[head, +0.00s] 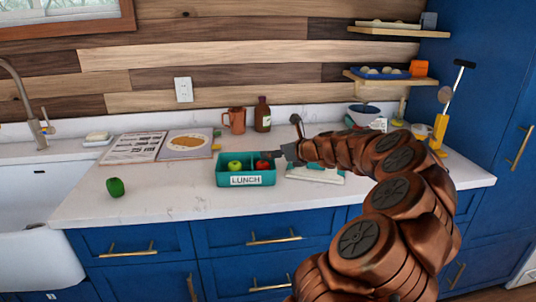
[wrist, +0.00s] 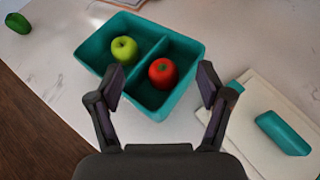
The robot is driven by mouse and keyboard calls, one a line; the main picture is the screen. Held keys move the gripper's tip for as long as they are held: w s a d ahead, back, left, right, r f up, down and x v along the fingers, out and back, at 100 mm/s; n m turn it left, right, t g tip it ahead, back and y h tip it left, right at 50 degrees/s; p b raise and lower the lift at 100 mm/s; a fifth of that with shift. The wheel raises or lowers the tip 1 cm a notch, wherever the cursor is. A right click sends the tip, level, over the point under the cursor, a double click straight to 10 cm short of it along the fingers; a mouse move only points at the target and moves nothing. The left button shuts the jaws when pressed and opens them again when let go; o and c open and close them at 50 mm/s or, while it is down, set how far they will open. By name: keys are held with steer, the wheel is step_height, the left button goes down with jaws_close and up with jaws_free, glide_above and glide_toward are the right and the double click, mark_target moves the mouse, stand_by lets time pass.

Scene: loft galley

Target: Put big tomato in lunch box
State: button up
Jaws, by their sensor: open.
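The teal lunch box (head: 222,181) with a LUNCH label stands on the counter; its divider (wrist: 152,56) shows in the wrist view. The red big tomato (wrist: 163,73) sits in the right compartment, partly visible in the head view (head: 261,165). A green apple (wrist: 124,49) sits in the left compartment. My gripper (wrist: 161,80) is open, its fingers apart on either side of the tomato in the wrist view and holding nothing. In the head view my gripper (head: 281,154) is at the right end of the box. Its exact height above the tomato is unclear.
A green pepper (head: 115,187) lies on the counter at left. A white board (head: 318,175) with a teal item (wrist: 281,133) lies right of the box. A copper mug (head: 236,120) and brown bottle (head: 262,115) stand behind. An open book (head: 160,146) lies behind left.

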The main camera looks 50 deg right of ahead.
steer(key=v, duration=0.6)
steer(key=shift+s+r, duration=0.1)
